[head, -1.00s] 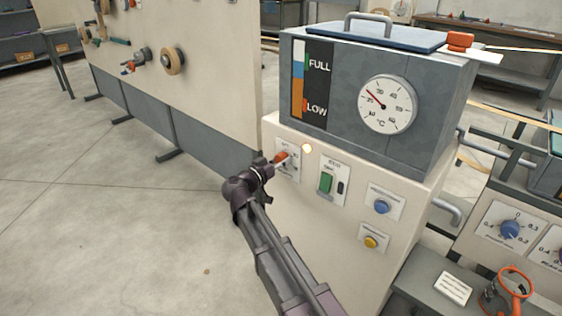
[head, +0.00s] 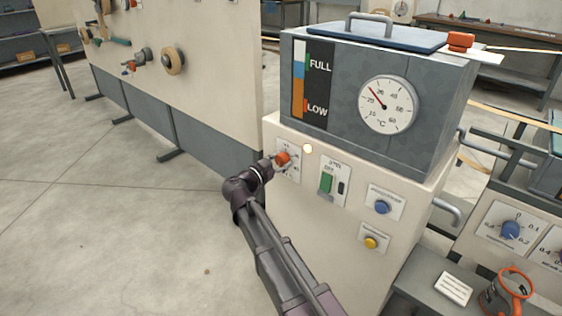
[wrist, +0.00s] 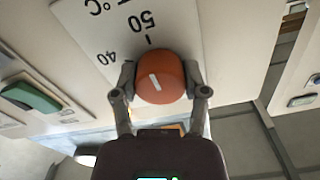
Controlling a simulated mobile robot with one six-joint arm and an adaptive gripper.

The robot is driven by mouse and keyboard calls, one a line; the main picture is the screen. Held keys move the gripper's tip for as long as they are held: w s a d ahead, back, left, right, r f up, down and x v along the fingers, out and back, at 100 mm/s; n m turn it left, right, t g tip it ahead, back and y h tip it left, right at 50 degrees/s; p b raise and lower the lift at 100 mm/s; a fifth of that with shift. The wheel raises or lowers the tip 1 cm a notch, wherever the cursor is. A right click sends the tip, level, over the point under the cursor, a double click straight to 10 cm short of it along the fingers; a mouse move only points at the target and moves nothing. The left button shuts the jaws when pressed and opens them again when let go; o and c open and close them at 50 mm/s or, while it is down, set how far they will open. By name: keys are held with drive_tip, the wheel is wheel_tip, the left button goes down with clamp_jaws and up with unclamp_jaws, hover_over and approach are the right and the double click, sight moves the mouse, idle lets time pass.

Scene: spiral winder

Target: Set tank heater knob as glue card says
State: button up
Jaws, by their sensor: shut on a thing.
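The tank heater knob (wrist: 160,78) is a round orange-red knob with a white pointer line, on a white dial plate (wrist: 185,30) marked 40, 50 and °C in the wrist view. One end of the line leans toward the 50 side; I cannot tell the exact reading. In the head view the knob (head: 283,158) sits on the front of the cream cabinet. My gripper (wrist: 162,90) has a finger on each side of the knob and is shut on it. A white card (head: 453,288) lies on a grey surface at lower right; its print is too small to read.
The grey tank (head: 340,120) above carries a round °C gauge (head: 387,105) and a FULL/LOW level strip (head: 298,80). A pale lamp (head: 307,148), green switch (head: 327,182), blue button (head: 381,207) and yellow button (head: 370,242) are near the knob. Open floor lies left.

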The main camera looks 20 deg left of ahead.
idle(0.3)
drive_tip(key=o, duration=1.1)
drive_tip(key=shift+o, duration=0.2)
drive_tip(key=shift+s, duration=0.1)
drive_tip(key=v, duration=1.1)
drive_tip(key=shift+s+a, duration=0.15)
drive_tip(key=shift+s, duration=0.25)
